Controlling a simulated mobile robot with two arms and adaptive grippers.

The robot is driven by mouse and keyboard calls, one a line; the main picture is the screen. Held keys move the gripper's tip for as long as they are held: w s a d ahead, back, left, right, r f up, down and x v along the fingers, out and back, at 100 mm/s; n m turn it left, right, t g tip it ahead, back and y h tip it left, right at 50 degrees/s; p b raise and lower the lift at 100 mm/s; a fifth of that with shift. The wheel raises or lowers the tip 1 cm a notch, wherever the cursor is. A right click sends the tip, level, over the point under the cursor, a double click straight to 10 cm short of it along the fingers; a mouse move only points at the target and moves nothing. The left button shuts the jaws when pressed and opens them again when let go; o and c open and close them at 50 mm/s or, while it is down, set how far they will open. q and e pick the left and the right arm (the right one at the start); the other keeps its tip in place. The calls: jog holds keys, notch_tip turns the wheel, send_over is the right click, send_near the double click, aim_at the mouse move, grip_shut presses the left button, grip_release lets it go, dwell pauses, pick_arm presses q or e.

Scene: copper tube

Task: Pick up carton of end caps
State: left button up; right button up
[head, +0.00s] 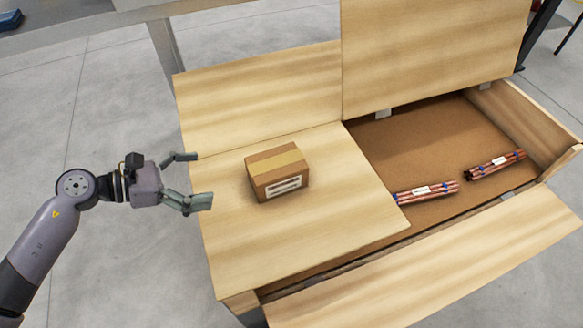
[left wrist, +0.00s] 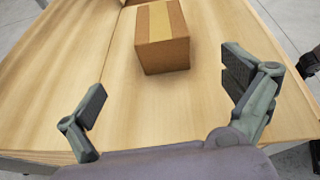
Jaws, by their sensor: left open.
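The carton (head: 276,171) is a small brown cardboard box with a tan tape strip on top and a white label on its front side. It sits upright on the light wooden surface. My left gripper (head: 189,179) is open and empty at the left edge of that surface, to the left of the carton and apart from it. In the left wrist view the carton (left wrist: 162,40) lies ahead, beyond the open fingers of the left gripper (left wrist: 165,92). My right gripper is not in view.
The wooden surface (head: 310,225) is clear around the carton. To its right is an open compartment (head: 420,145) holding two bundles of copper tubes (head: 428,193) (head: 495,165). A raised wooden lid (head: 430,50) stands behind it. Grey floor lies around the crate.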

aim_at(250, 173)
pick_arm(q)
jog(key=shift+m, duration=0.3)
jog(key=x, duration=0.2)
jog(key=p+x, duration=0.1)
jog(key=x, duration=0.2)
jog(key=shift+s+d+r+p, duration=0.1)
jog(key=shift+s+d+p, duration=0.1)
jog(key=shift+d+p, duration=0.15)
jog(key=p+x, duration=0.1)
jog(key=x, duration=0.4)
jog(key=shift+w+d+f, duration=0.1)
jog(key=shift+d+f, duration=0.2)
jog(key=shift+w+d+f, duration=0.15)
jog(key=shift+w+d, duration=0.05)
jog(key=shift+d, duration=0.2)
jog(key=p+x, duration=0.1)
jog(key=x, duration=0.3)
jog(key=shift+w+d+f, duration=0.1)
jog(key=shift+w+d, duration=0.05)
jog(key=shift+d, duration=0.1)
jog(key=shift+d+f, duration=0.15)
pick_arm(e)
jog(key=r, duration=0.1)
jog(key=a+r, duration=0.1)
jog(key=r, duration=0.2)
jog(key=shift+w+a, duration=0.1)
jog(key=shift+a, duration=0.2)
pick_arm(q)
jog(key=shift+c, duration=0.3)
